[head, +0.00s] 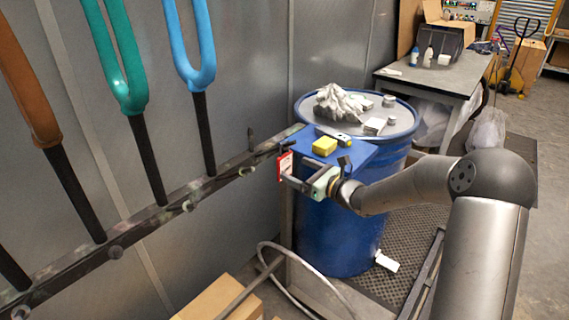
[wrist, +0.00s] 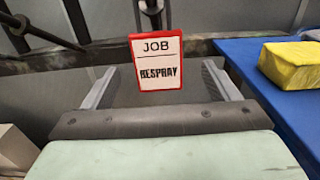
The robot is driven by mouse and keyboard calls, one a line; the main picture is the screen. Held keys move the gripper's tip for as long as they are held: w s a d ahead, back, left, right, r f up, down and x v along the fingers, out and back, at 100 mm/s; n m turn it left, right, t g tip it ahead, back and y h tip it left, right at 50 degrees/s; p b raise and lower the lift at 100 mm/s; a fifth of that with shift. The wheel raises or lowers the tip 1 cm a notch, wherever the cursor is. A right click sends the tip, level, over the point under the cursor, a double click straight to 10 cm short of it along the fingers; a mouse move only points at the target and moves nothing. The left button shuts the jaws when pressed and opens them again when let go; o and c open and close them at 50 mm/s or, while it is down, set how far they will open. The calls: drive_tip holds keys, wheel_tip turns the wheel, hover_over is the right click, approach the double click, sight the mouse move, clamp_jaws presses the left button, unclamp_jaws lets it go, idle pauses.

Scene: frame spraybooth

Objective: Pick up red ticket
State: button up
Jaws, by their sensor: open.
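The red ticket (wrist: 157,62) is a white card with a red border, reading "JOB RESPRAY". In the wrist view it hangs upright at the rail, held at its top by a dark hook or clip. In the head view the ticket (head: 284,165) shows at the left edge of the blue shelf. My gripper (wrist: 160,75) is open, its two fingers on either side of the ticket in the picture. I cannot tell how far the fingertips are from the card. My gripper also shows in the head view (head: 297,183), close to the ticket.
A blue shelf (head: 364,153) beside my gripper holds a yellow block (head: 324,146) and a small tape-like tool. Behind stands a blue drum (head: 345,235) with rags and cans on top. A dark rail (head: 150,222) carries brown, green and blue forks along the wall.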

sight(286, 165)
drive_tip(key=shift+w+a, duration=0.3)
drive_tip(key=shift+a, duration=0.25)
drive_tip(key=p+x, duration=0.1)
drive_tip(key=x, duration=0.3)
drive_tip(key=shift+a+p, duration=0.15)
drive_tip(key=shift+p, duration=0.15)
drive_tip(key=c, duration=1.1)
